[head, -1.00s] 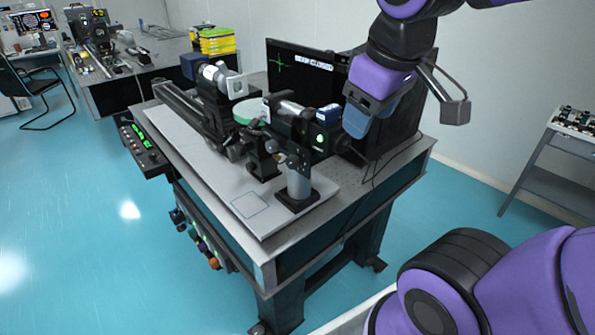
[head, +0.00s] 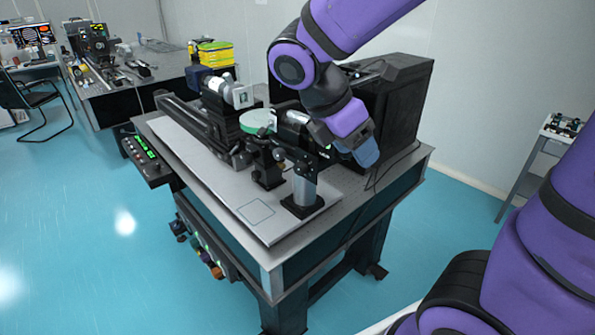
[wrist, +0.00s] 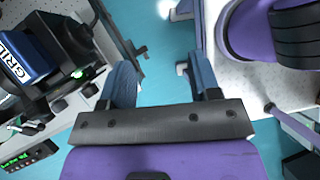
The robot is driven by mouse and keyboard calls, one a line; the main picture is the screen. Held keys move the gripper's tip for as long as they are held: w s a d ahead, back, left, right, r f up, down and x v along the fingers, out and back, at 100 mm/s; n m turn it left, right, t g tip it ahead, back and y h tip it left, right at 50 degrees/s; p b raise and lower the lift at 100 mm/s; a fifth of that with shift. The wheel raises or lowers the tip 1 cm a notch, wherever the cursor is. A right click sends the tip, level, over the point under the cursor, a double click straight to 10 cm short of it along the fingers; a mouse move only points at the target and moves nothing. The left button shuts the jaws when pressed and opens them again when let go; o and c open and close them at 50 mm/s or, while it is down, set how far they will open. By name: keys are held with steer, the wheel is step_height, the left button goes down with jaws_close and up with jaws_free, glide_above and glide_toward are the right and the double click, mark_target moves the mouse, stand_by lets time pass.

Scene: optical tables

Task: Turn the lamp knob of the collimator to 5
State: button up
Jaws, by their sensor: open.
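In the head view, my arm partly covers the row of instruments with a silver tube (head: 291,117). I cannot tell which part is the collimator's lamp knob, nor read its setting.
The optical table (head: 268,258) carries a pale breadboard, a green disc (head: 258,121) and a post-mounted part (head: 305,187). A control box with green digits (head: 144,152) hangs at the left edge. The breadboard's front is clear.

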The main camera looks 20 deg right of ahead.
steer(key=w+a+f+n+h, duration=0.3)
steer(key=w+n+h, duration=0.1)
steer(key=n, duration=0.3)
steer(key=n+t+h, duration=0.7)
steer(key=n, duration=1.4)
glide_toward(297, 170)
steer(key=x, duration=1)
steer(key=shift+w, duration=0.1)
steer(key=c, duration=0.9)
